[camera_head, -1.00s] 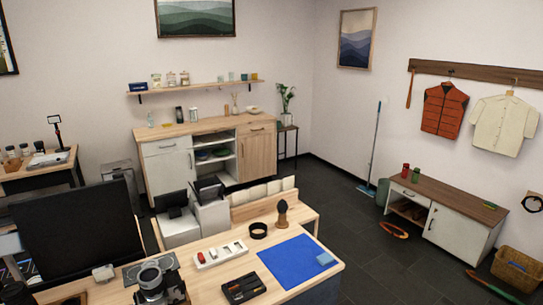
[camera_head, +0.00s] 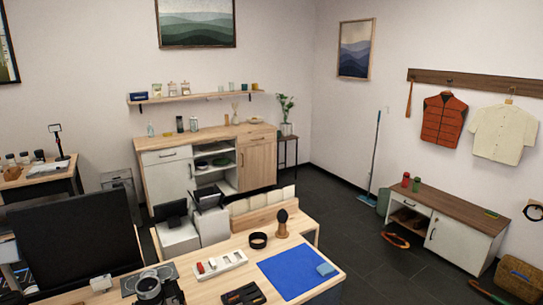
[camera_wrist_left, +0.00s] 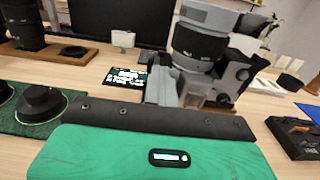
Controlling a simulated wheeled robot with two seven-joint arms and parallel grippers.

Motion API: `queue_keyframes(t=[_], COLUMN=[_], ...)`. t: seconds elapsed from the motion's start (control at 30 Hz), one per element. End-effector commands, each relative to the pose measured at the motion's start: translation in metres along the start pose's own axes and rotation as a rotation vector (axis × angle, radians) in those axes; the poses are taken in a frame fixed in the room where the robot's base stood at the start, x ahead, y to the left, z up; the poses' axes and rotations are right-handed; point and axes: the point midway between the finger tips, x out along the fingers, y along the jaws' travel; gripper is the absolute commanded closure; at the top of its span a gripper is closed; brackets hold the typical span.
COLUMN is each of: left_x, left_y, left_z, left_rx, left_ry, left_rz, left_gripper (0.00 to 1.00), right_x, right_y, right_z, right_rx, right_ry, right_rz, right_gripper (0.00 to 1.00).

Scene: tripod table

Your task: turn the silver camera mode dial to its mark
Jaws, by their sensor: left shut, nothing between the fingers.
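A camera (camera_head: 150,289) with a dark lens ring and grey metal body stands near the front edge of the desk, cut off at the bottom of the head view. In the left wrist view the camera (camera_wrist_left: 200,42) fills the upper middle, with its thick black-ringed lens and grey body. I cannot clearly make out the mode dial or its mark. The green housing below appears to be mine. My right gripper is in neither view.
A black tray (camera_wrist_left: 298,135) stands right of the camera in the wrist view. On the desk are a white tray (camera_head: 220,264), a black ring (camera_head: 258,240), a brush (camera_head: 282,224) and a blue mat (camera_head: 292,276).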

Motion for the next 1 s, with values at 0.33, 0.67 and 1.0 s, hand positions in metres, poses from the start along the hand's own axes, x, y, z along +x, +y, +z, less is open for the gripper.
queue_keyframes(t=[0.33,0.67,1.0], left_x=[-0.001,-0.005,-0.045], left_y=[-0.005,-0.004,-0.004], left_z=[-0.002,0.006,0.006], left_rx=[0.000,0.000,0.000], left_ry=[0.006,0.005,0.004], left_rz=[-0.002,-0.002,-0.002], left_gripper=[1.00,1.00,1.00], right_x=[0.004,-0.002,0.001], right_y=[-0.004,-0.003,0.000], right_z=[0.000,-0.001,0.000], right_rx=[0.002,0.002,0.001], right_ry=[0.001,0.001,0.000], right_rz=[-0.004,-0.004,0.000], right_gripper=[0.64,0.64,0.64])
